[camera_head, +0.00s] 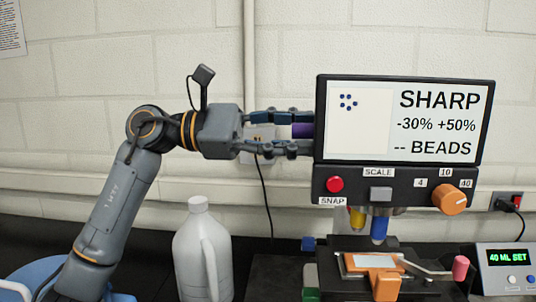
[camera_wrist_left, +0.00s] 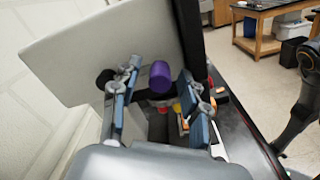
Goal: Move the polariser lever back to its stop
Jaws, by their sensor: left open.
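A purple knob (camera_head: 302,130), seemingly the polariser lever's end, sticks out at the left side of the microscope's screen housing (camera_head: 400,187). My left gripper (camera_head: 298,134) points right toward the microscope, open, with one finger above the knob and one below it in the head view. In the left wrist view the purple knob (camera_wrist_left: 161,76) lies between the open fingers of the left gripper (camera_wrist_left: 160,84), with gaps on both sides. The lever's stem and stop are hidden behind the screen and fingers. My right gripper is not in view.
The screen (camera_head: 405,122) reads "SHARP" and stands close to the left fingertips. Below are a stage (camera_head: 347,278) and a pink-tipped arm (camera_head: 460,268). A white jug (camera_head: 202,255) stands under my left arm. A 40 ML SET box (camera_head: 505,270) is at right.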

